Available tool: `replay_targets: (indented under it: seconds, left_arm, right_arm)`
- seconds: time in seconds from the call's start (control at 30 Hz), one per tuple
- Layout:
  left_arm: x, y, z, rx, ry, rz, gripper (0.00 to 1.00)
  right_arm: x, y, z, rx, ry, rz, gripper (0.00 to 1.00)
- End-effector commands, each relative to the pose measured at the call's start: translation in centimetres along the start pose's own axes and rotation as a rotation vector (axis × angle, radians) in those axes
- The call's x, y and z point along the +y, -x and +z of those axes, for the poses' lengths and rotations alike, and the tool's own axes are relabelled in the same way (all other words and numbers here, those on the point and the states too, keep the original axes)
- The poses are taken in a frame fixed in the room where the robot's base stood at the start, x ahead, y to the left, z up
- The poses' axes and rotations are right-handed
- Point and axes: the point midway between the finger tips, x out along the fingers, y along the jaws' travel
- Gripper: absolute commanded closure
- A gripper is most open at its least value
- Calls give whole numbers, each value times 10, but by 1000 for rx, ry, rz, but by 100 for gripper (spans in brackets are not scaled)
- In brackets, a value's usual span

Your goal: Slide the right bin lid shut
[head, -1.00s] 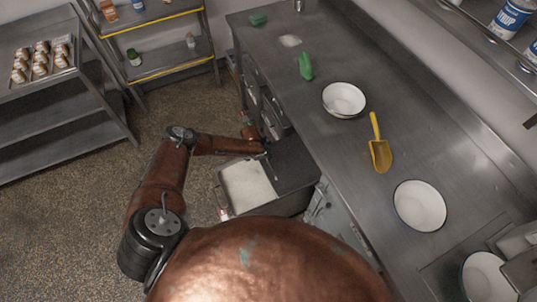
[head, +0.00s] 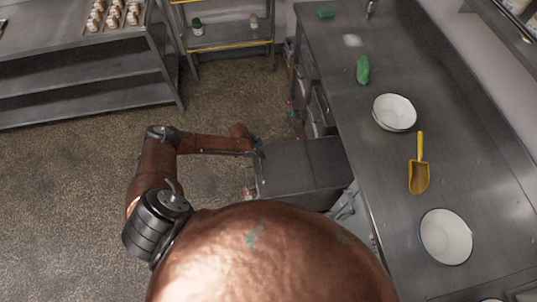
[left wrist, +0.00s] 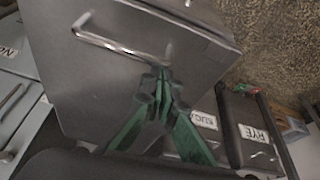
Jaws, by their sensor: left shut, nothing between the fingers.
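The bin (head: 296,205) stands pulled out at the counter's left side in the head view. Its grey lid (head: 283,165) now covers the opening, and no white contents show. In the left wrist view the lid surface (left wrist: 140,75) fills the upper middle, with a metal bar handle (left wrist: 110,44) on it. My left gripper (left wrist: 162,82) has green fingers, shut and empty, close to the handle's right end. Whether they touch the lid or handle I cannot tell. In the head view my left gripper (head: 257,148) is at the lid's left edge. My right gripper is not in view.
The steel counter (head: 385,180) on the right holds white bowls (head: 395,112) and a yellow scoop (head: 419,175). Other labelled bins (left wrist: 253,133) stand nearby in the left wrist view. A steel rack (head: 80,75) stands at upper left. The floor left of the bin is open.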

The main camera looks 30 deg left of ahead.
Motion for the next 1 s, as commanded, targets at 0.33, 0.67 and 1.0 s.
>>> replay_targets:
  seconds: [0.33,0.67,1.0]
  left_arm:
    - [-1,1,8,-7,2,0,100]
    - [2,-1,-6,-4,3,0,100]
    - [2,49,-22,-2,11,-6,100]
  right_arm:
    - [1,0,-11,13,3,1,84]
    - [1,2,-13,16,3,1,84]
    - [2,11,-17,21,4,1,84]
